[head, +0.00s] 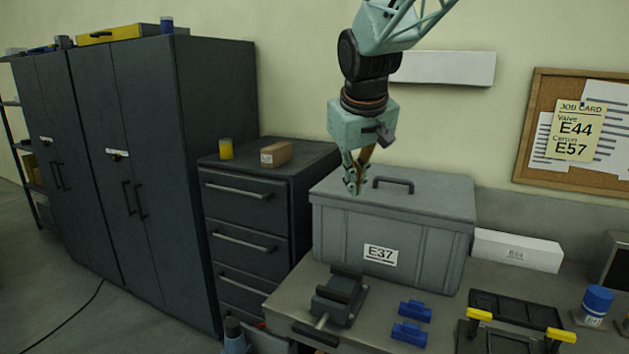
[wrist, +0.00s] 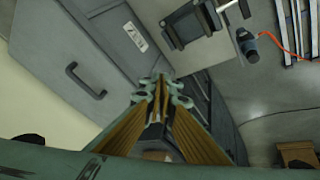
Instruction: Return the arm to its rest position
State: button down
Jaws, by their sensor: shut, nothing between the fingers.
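My gripper (head: 354,187) hangs from the arm, pointing down, above the left part of the grey lidded box (head: 340,240) labelled E37. In the head view its fingertips overlap the box lid; I cannot tell the exact gap. In the wrist view the gripper (wrist: 161,82) is shut, with its fingertips together and nothing between them. The box lid with its dark handle (wrist: 85,82) shows to the left in the wrist view.
A dark drawer cabinet (head: 250,215) stands left of the box, bearing a yellow cup (head: 226,149) and a brown block (head: 278,154). A corkboard (head: 530,165) hangs at right.

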jog(key=s+d+r+m, duration=0.1)
jog(key=s+d, duration=0.2)
jog(key=s, duration=0.4)
jog(key=s+d+r, duration=0.2)
jog(key=s, duration=0.4)
jog(key=s+d+f+m, duration=0.1)
jog(key=s+d+f, duration=0.1)
jog(key=s, duration=0.9)
jog(key=s+d+f+m+g, duration=0.1)
jog(key=s+d+f, duration=0.1)
jog(key=s, duration=1)
jog(key=s+d+f+m, duration=0.1)
jog(key=s+d+f, duration=0.1)
jog(key=s, duration=1)
jog(key=shift+d+f+m, duration=0.15)
jog(key=shift+f+m, duration=0.15)
jog(key=shift+m, duration=0.1)
